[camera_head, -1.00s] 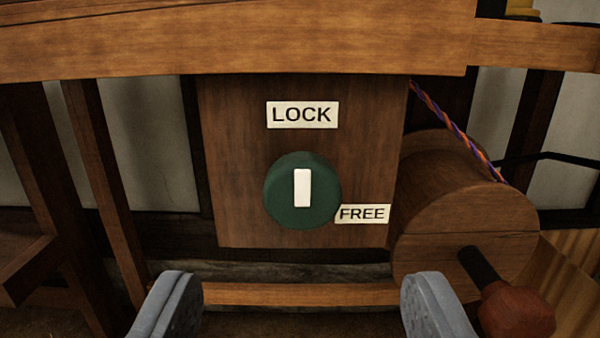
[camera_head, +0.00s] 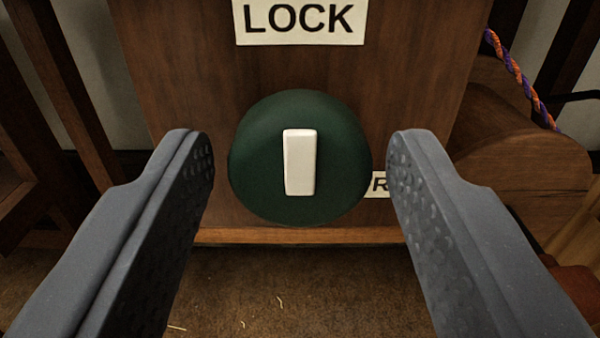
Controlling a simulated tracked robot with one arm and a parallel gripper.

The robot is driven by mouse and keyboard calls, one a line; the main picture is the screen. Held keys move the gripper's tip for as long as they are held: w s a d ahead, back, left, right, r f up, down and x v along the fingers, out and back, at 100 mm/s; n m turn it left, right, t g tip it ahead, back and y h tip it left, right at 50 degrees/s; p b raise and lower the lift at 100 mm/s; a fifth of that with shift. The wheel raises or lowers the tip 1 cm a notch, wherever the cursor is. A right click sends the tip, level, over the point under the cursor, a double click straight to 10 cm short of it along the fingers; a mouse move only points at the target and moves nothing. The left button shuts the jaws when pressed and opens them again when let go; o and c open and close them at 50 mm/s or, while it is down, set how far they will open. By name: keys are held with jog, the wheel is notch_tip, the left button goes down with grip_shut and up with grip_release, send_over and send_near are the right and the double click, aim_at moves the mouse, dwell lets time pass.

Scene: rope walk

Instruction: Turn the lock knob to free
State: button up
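The round green lock knob (camera_head: 258,165) is on a dark wooden panel, with a white bar (camera_head: 299,162) on its face. The bar stands upright, in line with the LOCK label (camera_head: 300,18) above. The FREE label (camera_head: 379,185) at the knob's lower right is mostly hidden behind my right finger. My gripper (camera_head: 300,160) is open, one grey finger on each side of the knob. A gap shows between the knob and each finger in the picture; I see no contact.
A wooden drum (camera_head: 520,160) with a purple and orange rope (camera_head: 520,80) running to it is close on the right, partly behind my right finger. Wooden posts (camera_head: 60,90) stand at the left. The floor (camera_head: 290,290) below is clear but for bits of straw.

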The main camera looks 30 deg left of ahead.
jog(key=c, duration=0.6)
